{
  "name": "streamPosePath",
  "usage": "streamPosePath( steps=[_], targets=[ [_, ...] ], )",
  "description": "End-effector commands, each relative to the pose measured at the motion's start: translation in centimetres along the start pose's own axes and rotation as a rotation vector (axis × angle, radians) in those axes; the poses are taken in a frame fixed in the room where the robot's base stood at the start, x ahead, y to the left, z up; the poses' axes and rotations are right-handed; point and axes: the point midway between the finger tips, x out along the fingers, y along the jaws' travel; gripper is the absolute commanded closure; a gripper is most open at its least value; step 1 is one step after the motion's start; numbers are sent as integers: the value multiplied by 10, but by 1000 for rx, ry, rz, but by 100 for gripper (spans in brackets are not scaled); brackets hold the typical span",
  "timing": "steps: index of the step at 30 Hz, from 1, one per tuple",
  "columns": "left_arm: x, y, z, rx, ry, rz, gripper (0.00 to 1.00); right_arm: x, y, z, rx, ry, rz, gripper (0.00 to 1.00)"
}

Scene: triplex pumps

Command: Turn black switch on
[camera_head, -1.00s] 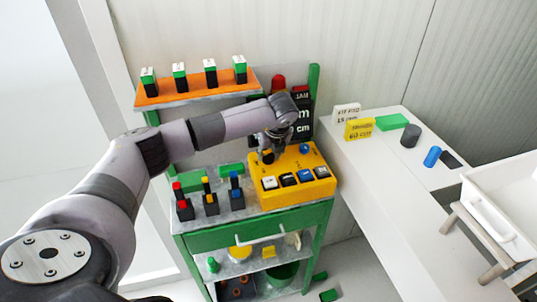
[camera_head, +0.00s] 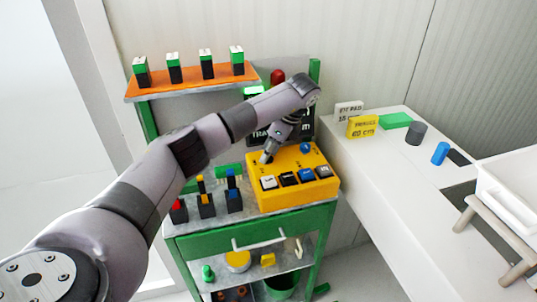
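A yellow control box (camera_head: 262,200) sits on the green cart. Its front row holds a white switch (camera_head: 269,182), a black switch (camera_head: 288,179), a blue switch (camera_head: 306,174) and a dark switch (camera_head: 323,171) at the right end. A blue knob (camera_head: 305,148) is at the back right of the box top. My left gripper (camera_head: 266,158) points down at the back left of the box top, behind the white switch. It hides what is under it, and its finger opening is too small to tell. My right gripper is not in view.
An orange shelf (camera_head: 190,84) with several green-and-black blocks is behind. Several small coloured switches (camera_head: 205,208) stand left of the box. A white counter (camera_head: 370,180) with blocks and signs is to the right.

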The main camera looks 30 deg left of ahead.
Motion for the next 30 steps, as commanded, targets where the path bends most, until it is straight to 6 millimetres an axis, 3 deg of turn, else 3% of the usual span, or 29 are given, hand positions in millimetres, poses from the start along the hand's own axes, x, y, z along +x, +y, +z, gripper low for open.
streamPosePath(
  steps=[10, 26, 27, 30],
  targets=[
    [-1, -2, 0, -123, -1, 47, 95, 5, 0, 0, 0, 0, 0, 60],
    [-1, -2, 1, -144, 0, 54, 95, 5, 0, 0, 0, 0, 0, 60],
    [-1, -2, 1, -143, 0, 54, 64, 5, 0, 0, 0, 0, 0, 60],
    [-1, -2, 1, -143, 0, 55, 58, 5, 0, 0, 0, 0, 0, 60]
  ],
)
